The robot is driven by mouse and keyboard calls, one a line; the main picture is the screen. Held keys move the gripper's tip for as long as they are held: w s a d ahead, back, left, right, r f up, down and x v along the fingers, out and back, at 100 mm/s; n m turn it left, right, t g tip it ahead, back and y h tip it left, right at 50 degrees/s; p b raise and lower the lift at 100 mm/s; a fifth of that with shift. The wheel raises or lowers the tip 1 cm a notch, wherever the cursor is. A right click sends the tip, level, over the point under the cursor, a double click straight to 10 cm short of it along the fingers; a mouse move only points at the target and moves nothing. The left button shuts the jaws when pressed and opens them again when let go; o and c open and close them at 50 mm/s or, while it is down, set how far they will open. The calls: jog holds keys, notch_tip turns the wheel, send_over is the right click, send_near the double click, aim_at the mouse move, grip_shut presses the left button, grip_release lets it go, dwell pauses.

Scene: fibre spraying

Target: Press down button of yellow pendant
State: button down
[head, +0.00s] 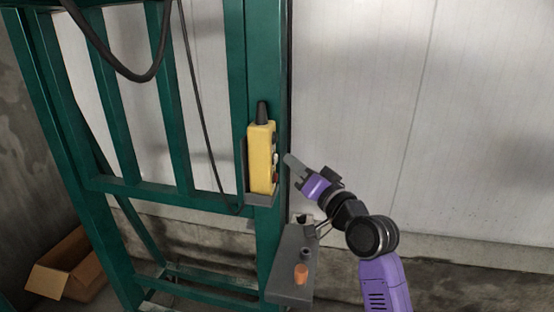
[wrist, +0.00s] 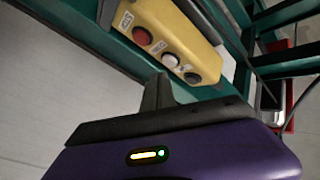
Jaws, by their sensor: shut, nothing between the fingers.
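The yellow pendant (head: 260,158) hangs upright on a green post, with a black cable boot at its top. Its button face is turned to the right, toward my gripper. In the wrist view the pendant (wrist: 175,22) shows a red button (wrist: 143,37), a white button (wrist: 170,60) and a black button (wrist: 193,78) in a row. Small labels sit by the buttons, too small to read surely. My gripper (head: 292,161) is shut and empty, just right of the pendant, with a small gap visible. In the wrist view its fingertips (wrist: 158,84) are below the white button.
The green frame (head: 237,70) stands before a pale panel wall (head: 430,90). A grey box (head: 289,262) with an orange knob (head: 301,273) is below the pendant. Dark cables hang at left. An open cardboard box (head: 68,266) lies at lower left. Right of my arm is clear.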

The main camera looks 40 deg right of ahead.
dwell(0.3)
jog(key=shift+w+a, duration=0.25)
jog(key=shift+w, duration=0.1)
jog(key=shift+w+a+p, duration=0.35)
jog(key=shift+w+a, duration=0.05)
jog(key=shift+w, duration=0.1)
dwell(1.3)
jog(key=shift+s+d, duration=0.1)
jog(key=shift+s+d+b, duration=0.4)
jog(key=shift+s+d, duration=0.15)
jog(key=shift+s, duration=0.2)
jog(key=s+d+b, duration=0.1)
jog(key=s, duration=0.1)
jog(key=s+d, duration=0.2)
jog(key=shift+b, duration=0.4)
